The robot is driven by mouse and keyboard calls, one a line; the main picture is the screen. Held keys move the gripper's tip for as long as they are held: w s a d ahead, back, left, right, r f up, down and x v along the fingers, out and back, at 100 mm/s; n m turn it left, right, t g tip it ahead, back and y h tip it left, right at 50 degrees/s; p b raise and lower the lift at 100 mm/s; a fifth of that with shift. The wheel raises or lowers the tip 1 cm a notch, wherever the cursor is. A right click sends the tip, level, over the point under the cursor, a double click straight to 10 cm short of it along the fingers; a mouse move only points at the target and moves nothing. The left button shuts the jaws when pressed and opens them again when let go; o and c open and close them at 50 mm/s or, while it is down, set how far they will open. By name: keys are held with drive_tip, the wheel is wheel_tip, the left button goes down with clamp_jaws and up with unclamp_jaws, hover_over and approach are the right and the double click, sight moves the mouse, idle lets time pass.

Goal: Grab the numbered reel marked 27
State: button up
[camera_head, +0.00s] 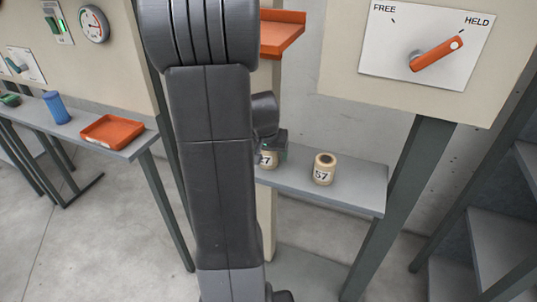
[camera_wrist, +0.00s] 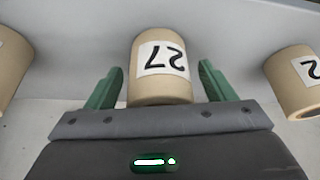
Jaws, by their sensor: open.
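The reel marked 27 (camera_wrist: 160,75) is a tan cylinder with a white label, upside down in the wrist view. It stands between the two green fingers of my gripper (camera_wrist: 160,88), with a gap on each side. In the head view my gripper (camera_head: 272,150) is at the shelf, and the reel marked 27 (camera_head: 268,158) shows only in part behind my arm. My gripper is open and around the reel, not closed on it.
A reel marked 57 (camera_head: 323,170) stands to the right on the grey shelf (camera_head: 365,193). The wrist view has another reel (camera_wrist: 297,82) at the right and one (camera_wrist: 8,65) at the left edge. A FREE/HELD lever (camera_head: 436,53) points at HELD. An orange tray (camera_head: 112,131) lies on the left bench.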

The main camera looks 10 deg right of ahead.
drive_tip(key=c, duration=1.1)
drive_tip(key=shift+r, duration=0.1)
